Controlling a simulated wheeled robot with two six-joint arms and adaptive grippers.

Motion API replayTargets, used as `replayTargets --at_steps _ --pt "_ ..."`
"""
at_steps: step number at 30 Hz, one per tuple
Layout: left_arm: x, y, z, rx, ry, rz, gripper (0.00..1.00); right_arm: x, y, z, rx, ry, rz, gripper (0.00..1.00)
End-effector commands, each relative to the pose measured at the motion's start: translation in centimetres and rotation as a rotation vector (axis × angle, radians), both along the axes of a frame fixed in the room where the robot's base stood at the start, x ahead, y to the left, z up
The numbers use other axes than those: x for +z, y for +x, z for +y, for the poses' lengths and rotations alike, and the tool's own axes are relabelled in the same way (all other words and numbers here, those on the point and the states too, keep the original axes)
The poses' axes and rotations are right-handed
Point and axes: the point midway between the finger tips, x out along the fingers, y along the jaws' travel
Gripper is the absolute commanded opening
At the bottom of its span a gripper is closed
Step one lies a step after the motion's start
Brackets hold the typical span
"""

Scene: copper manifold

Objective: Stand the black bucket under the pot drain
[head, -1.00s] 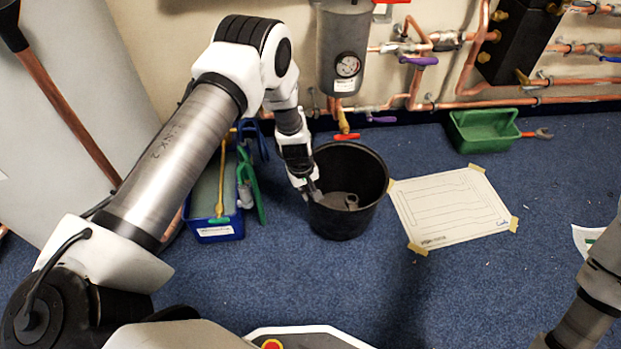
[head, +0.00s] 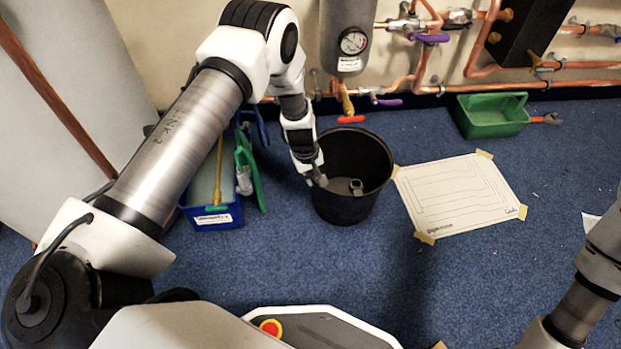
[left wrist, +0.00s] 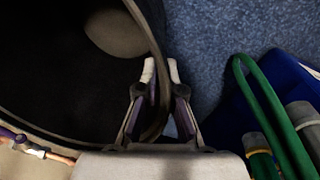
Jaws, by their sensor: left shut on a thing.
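The black bucket (head: 346,208) stands upright on the blue floor in the head view, just in front of the grey pot (head: 345,30). The pot drain (head: 346,103), a yellow valve with a red handle, hangs beyond the bucket's back rim. A small grey thing shows inside the bucket; I cannot tell what it is. My left gripper (head: 318,181) is at the bucket's left rim. In the left wrist view its fingers (left wrist: 161,75) straddle the bucket wall (left wrist: 155,60), shut on it. My right arm shows at lower right, but its gripper is out of view.
A blue crate (head: 215,216) with green and yellow tools stands left of the bucket. A taped white sheet (head: 460,195) lies to the right. A green tray (head: 492,118) stands at the back right by the wall pipes. The carpet in front is clear.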

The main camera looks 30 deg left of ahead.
Motion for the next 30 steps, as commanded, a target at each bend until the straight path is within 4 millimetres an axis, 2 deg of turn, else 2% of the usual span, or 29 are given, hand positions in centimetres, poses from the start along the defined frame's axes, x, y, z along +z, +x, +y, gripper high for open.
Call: replayTargets --at_steps 6,7,8,9,19,23,30 --pt "-0.3 0.1 0.0 0.000 0.000 -0.001 0.00 -0.2 0.0 0.0 -0.001 0.000 0.000 0.40" --pt "-0.2 0.0 0.0 0.000 0.000 0.000 0.16 -0.1 0.0 0.0 -0.001 0.000 0.000 0.40" --pt "-0.2 0.0 0.0 0.000 0.000 0.000 0.27 -0.1 0.0 0.0 -0.001 0.000 0.000 0.40" --pt "-0.2 0.0 0.0 0.000 0.000 0.000 0.31 -0.1 0.0 0.0 -0.001 0.000 0.000 0.40" --pt "0.3 0.0 0.0 0.000 0.000 0.000 0.31 0.3 0.0 0.0 0.000 0.000 0.000 0.40" --pt "2.7 -0.2 0.2 0.001 0.000 0.000 0.31 1.9 0.0 0.0 0.000 0.000 0.001 0.40" --pt "9.1 -0.8 0.7 0.000 -0.001 -0.001 0.31 5.7 0.0 0.0 0.001 0.000 0.000 0.40"
